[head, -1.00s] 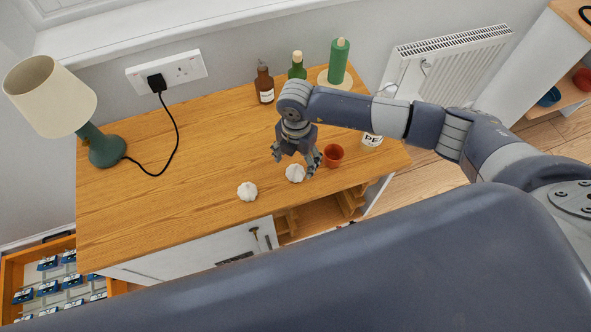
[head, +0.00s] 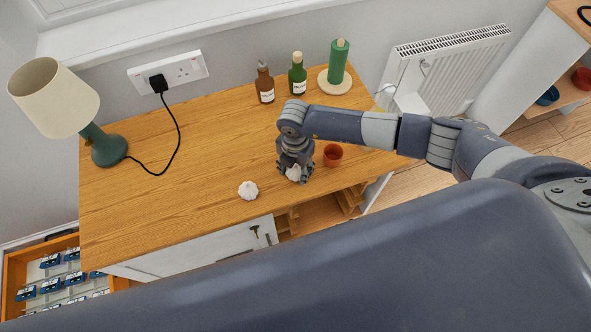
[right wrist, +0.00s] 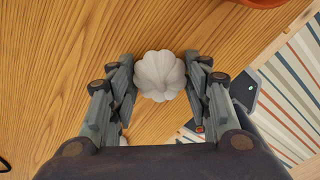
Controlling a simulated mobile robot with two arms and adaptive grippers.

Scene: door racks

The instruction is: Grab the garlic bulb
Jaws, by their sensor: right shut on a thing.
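A white garlic bulb (head: 293,172) is between the fingers of my right gripper (head: 294,175), low over the wooden counter near its front edge. In the right wrist view the bulb (right wrist: 160,76) sits between the fingertips of the gripper (right wrist: 160,82), with a finger against each side. The right gripper is shut on it. A second white garlic bulb (head: 248,190) lies on the counter to the left, apart from the gripper. My left gripper is not in view.
An orange-red cup (head: 333,155) stands close to the right of the gripper. A lamp (head: 105,147) with a cable is at the left. The counter's middle (head: 215,150) is clear.

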